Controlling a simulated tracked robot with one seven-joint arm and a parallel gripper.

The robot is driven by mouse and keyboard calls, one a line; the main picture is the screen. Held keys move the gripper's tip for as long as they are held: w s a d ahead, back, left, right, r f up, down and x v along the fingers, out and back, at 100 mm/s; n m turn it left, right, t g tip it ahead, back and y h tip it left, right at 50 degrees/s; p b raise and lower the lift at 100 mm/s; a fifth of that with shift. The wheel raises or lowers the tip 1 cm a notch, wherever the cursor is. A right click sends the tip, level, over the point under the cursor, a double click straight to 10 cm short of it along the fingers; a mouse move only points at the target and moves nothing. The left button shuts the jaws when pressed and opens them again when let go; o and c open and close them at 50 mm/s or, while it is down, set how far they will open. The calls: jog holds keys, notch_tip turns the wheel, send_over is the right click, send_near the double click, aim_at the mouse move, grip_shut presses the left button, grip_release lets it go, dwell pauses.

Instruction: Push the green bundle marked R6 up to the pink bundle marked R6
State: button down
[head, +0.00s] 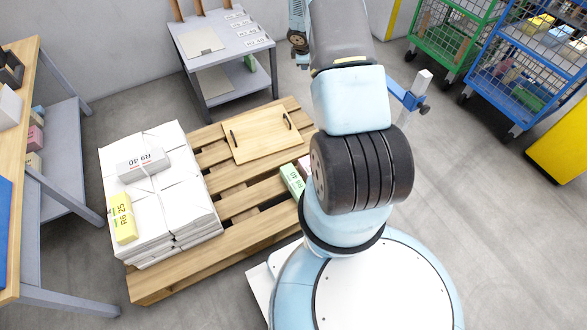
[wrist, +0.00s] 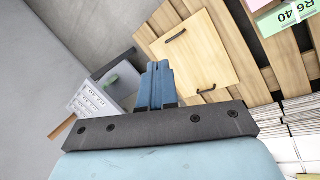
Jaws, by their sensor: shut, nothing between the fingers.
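The green bundle (head: 292,180), a block with a white label, lies on the slatted pallet just left of my arm. In the wrist view the green bundle (wrist: 284,18) is at the top right, and its label reads R6 40. The pink bundle (head: 304,164) is mostly hidden behind my arm, right beside the green one. A pink edge (wrist: 257,5) shows at the top of the wrist view, close against the green bundle; its label is not readable. My gripper (wrist: 156,66) has its blue fingers together, empty, away from both bundles. The fingers are not clearly seen in the head view.
A wooden tray (head: 236,143) with dark handles lies on the pallet (head: 243,232). White wrapped stacks (head: 181,208) carry a grey bundle (head: 143,163) and a yellow bundle (head: 122,218). A grey table (head: 190,26) stands behind; green (head: 425,45) and blue (head: 497,85) cages stand right.

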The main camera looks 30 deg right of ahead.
aim_at(293, 180)
jog(key=s+f+n+g+y, duration=0.15)
jog(key=s+f, duration=0.25)
jog(key=f, duration=0.8)
jog(key=s+f+n+y, duration=0.15)
jog(key=s+f, duration=0.25)
jog(key=f, duration=0.9)
jog(key=s+a+f+n, duration=0.1)
jog(key=s+f, duration=0.3)
jog(key=f, duration=0.2)
jog(key=s+a+f+n+g+y, duration=0.1)
jog(key=s+f, duration=0.3)
jog(key=f, duration=0.1)
jog(key=s+a+f+n+g, duration=0.1)
jog(key=s+a+f, duration=0.1)
jog(key=s+f, duration=0.3)
jog(key=shift+f+y, duration=0.4)
jog(key=shift+f, duration=0.4)
jog(key=shift+s+a+f, duration=0.15)
jog(key=shift+f, duration=0.1)
jog(key=shift+s+a, duration=0.1)
jog(key=shift+a, duration=0.15)
jog(key=a, duration=1.1)
jog(key=shift+a, duration=0.25)
jog(key=shift+f, duration=0.75)
jog(key=shift+d, duration=0.1)
